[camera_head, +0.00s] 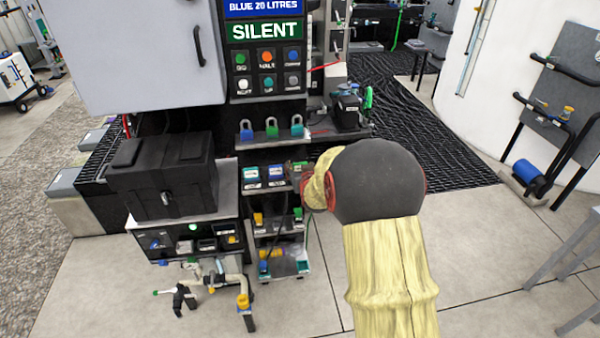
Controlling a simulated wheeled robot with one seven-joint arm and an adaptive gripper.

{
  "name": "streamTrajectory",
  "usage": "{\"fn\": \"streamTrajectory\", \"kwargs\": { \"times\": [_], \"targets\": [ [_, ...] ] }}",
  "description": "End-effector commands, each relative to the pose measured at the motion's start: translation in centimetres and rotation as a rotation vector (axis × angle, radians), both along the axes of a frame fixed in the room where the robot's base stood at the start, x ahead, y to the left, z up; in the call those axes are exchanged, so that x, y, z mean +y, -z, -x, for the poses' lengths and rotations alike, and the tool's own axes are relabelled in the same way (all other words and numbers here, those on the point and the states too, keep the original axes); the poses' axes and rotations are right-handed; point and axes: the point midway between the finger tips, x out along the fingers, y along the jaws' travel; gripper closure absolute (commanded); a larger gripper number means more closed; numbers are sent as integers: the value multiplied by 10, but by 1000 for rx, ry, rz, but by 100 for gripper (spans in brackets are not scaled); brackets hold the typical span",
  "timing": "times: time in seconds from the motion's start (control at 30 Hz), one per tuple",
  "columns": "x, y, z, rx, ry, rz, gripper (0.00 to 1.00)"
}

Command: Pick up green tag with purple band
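Small tags lie on a dark shelf in the middle of the camera_head view. The left one (250,174) looks green-blue and white, and the one to its right (276,173) looks blue and white. They are too small for me to make out a purple band. My gripper (297,174) is at the right end of this shelf, just right of the tags. My own wrist and forearm cover most of it from the right. Its fingers are too small and hidden to show whether they are open, and anything between them is hidden.
Above the tags, a ledge holds padlocks (271,130) under a button panel (266,70). A black case (163,175) stands to the left. Below is a small shelf cart (283,268). Pipe fittings (205,281) are at the lower left. Open floor (480,270) lies to the right.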

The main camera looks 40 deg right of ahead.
Motion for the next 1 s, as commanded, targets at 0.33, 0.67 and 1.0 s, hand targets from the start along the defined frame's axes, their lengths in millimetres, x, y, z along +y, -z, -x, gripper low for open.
{"fn": "streamTrajectory", "kwargs": {
  "times": [0.33, 0.67, 1.0],
  "targets": [
    [0, 0, 0, 0, 0, 0, 70],
    [0, 0, 0, 0, 0, 0, 83],
    [0, -13, 0, -3, 0, 2, 83]
  ]
}}
